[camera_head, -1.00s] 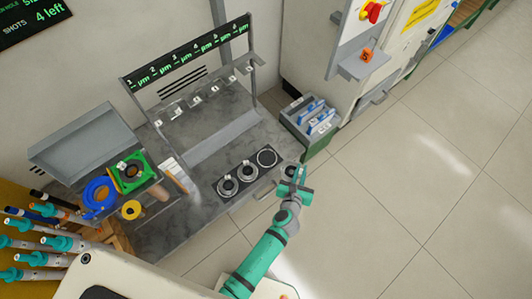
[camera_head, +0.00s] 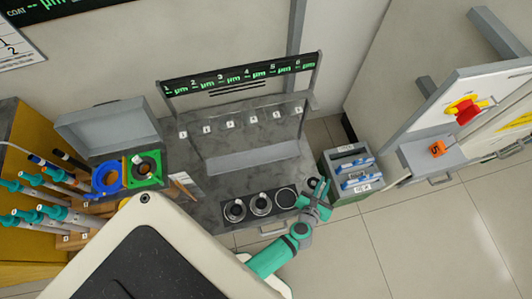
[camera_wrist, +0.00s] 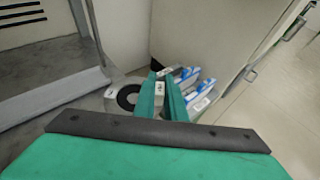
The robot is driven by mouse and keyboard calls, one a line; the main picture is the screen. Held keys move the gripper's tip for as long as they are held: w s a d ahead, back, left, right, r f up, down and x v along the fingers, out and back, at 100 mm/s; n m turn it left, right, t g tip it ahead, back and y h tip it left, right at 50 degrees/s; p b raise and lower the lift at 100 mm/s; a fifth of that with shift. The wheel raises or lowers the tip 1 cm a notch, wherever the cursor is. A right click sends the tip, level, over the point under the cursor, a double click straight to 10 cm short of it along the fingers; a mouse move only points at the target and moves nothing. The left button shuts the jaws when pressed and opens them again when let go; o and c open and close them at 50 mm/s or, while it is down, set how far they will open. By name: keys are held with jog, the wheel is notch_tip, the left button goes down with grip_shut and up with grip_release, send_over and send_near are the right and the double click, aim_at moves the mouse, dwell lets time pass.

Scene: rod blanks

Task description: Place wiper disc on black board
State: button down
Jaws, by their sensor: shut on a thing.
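My gripper (camera_head: 322,189) is shut on the wiper disc (camera_head: 312,183), a round grey piece with a dark ring. In the wrist view the disc (camera_wrist: 112,98) sticks out to the left of my closed green fingers (camera_wrist: 161,93). The black board (camera_head: 272,211) lies near the front right edge of the grey bench. Its left and middle round places each carry a disc with a pale centre; the right place (camera_head: 286,198) shows an empty ring outline. My gripper and the held disc are just right of the board, apart from it, near the bench's right edge.
A grey box with blue-handled items (camera_head: 352,174) stands close right of my gripper. A numbered display rack (camera_head: 240,84) rises behind the bench. Blue (camera_head: 107,178) and green (camera_head: 131,181) ring holders sit at the left. Open floor lies to the right.

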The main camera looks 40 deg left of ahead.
jog(key=s+a+f+n+g+y, duration=0.15)
jog(key=s+a+n+y, duration=0.3)
jog(key=s, duration=0.55)
jog(key=s+a+n+g+y, duration=0.35)
jog(key=s+a, duration=0.25)
jog(key=s, duration=0.4)
send_over(293, 196)
jog(key=shift+n+y, duration=0.4)
jog(key=f, duration=0.9)
jog(key=shift+s+d+f, duration=0.1)
jog(key=shift+s+f, duration=0.05)
jog(key=shift+s, duration=0.15)
jog(key=shift+w+f, duration=0.25)
jog(key=shift+f, duration=0.05)
jog(key=shift+w+f, duration=0.1)
jog(key=shift+f, duration=1.55)
jog(key=shift+f, duration=0.1)
jog(key=c, duration=1.8)
grip_release()
